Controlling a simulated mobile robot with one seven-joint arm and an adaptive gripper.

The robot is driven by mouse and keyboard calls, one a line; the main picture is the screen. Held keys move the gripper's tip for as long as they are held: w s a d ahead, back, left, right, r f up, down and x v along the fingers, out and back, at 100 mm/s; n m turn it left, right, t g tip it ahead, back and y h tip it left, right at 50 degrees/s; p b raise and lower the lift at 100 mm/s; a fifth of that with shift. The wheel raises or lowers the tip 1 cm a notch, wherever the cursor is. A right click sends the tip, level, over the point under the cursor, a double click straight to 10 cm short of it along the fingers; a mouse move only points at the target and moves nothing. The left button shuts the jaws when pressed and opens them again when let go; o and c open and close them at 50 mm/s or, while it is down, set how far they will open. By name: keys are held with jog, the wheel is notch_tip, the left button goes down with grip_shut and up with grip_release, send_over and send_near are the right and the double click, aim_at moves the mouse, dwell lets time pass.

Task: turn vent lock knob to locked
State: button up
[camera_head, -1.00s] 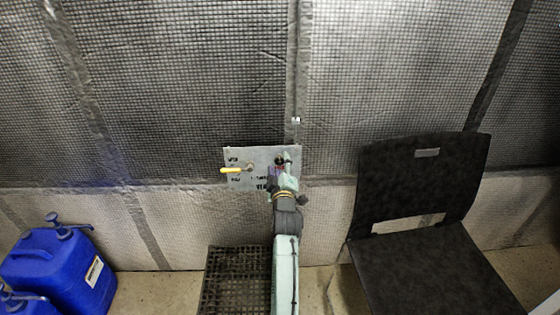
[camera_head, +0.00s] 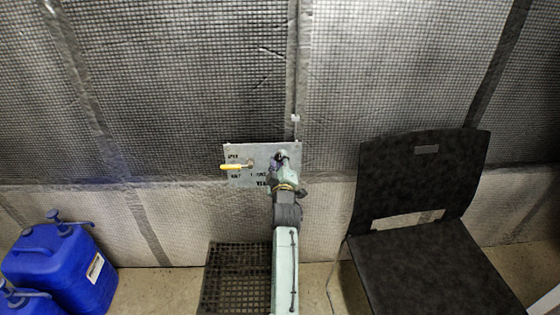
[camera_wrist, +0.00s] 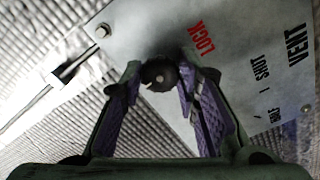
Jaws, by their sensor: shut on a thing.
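The vent lock knob (camera_wrist: 158,75) is a dark round knob on a grey panel (camera_wrist: 270,70). In the wrist view red LOCK lettering is beside it, and black VENT and SHUT lettering lies further right. My gripper (camera_wrist: 160,82) has its two purple-padded fingers on either side of the knob and is shut on it. The knob's pointer direction is hard to tell. In the head view my gripper (camera_head: 281,160) is at the right side of the panel (camera_head: 238,154) and mostly hides the knob.
A yellow-handled lever (camera_head: 237,167) sits on the panel's left side. A dark chair (camera_head: 420,185) stands right of my arm. Blue jerrycans (camera_head: 60,265) stand at the left, and a black grated crate (camera_head: 235,275) is below the panel. Quilted wall covering surrounds the panel.

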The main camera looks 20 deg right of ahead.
jog(key=c, duration=0.3)
jog(key=shift+f, duration=0.1)
jog(key=m+b, duration=0.1)
jog(key=m, duration=0.2)
jog(key=shift+b, duration=0.3)
jog(key=m+b, duration=0.1)
jog(key=m, duration=0.9)
jog(key=m+p, duration=0.1)
jog(key=m, duration=0.3)
jog(key=shift+m, duration=0.4)
